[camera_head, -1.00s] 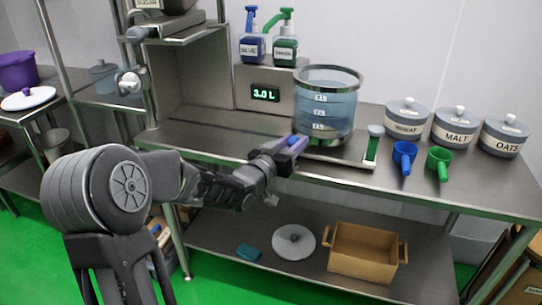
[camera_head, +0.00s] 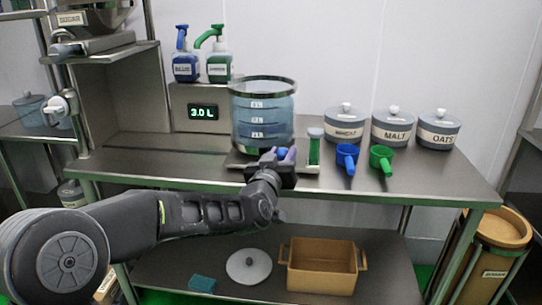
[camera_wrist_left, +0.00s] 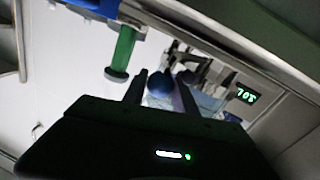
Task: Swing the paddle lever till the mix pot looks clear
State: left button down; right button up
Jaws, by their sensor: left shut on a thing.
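The mix pot (camera_head: 263,108) is a clear, dark-rimmed vessel with several white level labels. My left gripper (camera_head: 279,160) is at the pot's front right foot, shut on the paddle lever (camera_head: 283,153), of which only a blue-purple end shows. In the left wrist view a round blue knob (camera_wrist_left: 161,84) sits between the dark fingers. The rest of the lever is hidden by the gripper and pot. My right gripper is in no view.
A green upright handle (camera_head: 315,152) with a pale cap stands just right of my gripper. Blue (camera_head: 347,156) and green (camera_head: 382,158) scoops lie further right, before lidded jars (camera_head: 391,127).

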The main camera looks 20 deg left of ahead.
pick_arm(q)
jog(key=shift+w+d+n+y+p, duration=0.75)
jog(key=shift+d+n+y+p, duration=0.15)
jog(key=shift+y, duration=0.5)
jog(key=c, duration=1)
grip_release()
jog(key=shift+a, duration=0.1)
jog(key=s+d, duration=0.1)
jog(key=s, duration=0.6)
jog(key=shift+s+d, duration=0.25)
jog(key=shift+s, duration=0.1)
